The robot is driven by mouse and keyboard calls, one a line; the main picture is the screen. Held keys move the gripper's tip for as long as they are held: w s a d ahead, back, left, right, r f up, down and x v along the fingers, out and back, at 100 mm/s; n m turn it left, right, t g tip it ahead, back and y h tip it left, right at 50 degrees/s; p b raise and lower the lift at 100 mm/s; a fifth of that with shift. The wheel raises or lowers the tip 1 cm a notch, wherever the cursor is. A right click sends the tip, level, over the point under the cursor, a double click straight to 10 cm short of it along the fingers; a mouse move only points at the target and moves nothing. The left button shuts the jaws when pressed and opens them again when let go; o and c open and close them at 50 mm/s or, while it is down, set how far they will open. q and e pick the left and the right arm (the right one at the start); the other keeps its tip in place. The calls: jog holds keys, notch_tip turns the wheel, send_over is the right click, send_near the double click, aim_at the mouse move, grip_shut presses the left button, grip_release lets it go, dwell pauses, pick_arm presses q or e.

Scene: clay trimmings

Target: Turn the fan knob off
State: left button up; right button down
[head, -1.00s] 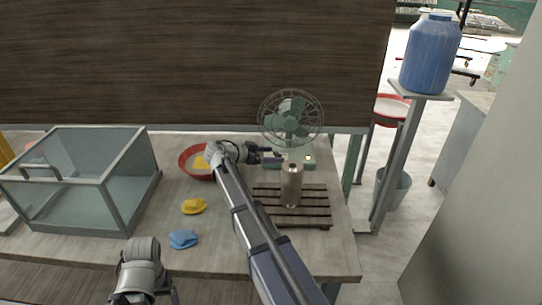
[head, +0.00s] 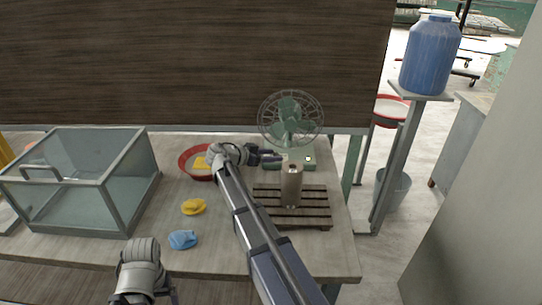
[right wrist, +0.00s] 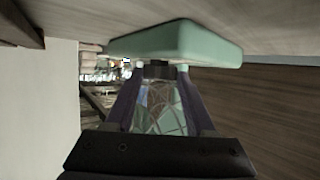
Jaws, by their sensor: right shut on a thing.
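The green desk fan (head: 290,118) stands at the back right of the table, its round wire cage above a pale green base (head: 304,163). In the right wrist view the base (right wrist: 180,42) fills the top, with a small dark knob (right wrist: 158,70) at its face. My right gripper (head: 281,156) is at the front left of the base. In the right wrist view its fingertips (right wrist: 160,72) are shut on the knob, one on each side. The knob is hidden in the head view. My left gripper (head: 150,296) is at the bottom edge, mostly cut off; its jaws are unclear.
A metal cylinder (head: 292,184) stands on a dark slatted rack (head: 315,208) in front of the fan, close to my right arm. A red-rimmed bowl (head: 184,165), yellow lump (head: 193,207), blue lump (head: 183,239) and glass case (head: 118,205) are to the left.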

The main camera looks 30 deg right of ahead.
jog(key=shift+s+n+t+y, duration=0.3)
jog(key=shift+s+n+t, duration=0.2)
jog(key=shift+n+t, duration=0.45)
jog(key=shift+w+n+t, duration=0.15)
jog(key=shift+n+t, duration=0.2)
jog(key=shift+t, duration=0.3)
jog(key=shift+c, duration=1.2)
grip_release()
jog(key=shift+p+v, duration=1.45)
jog(key=shift+v, duration=2.4)
jog(key=shift+r, duration=0.15)
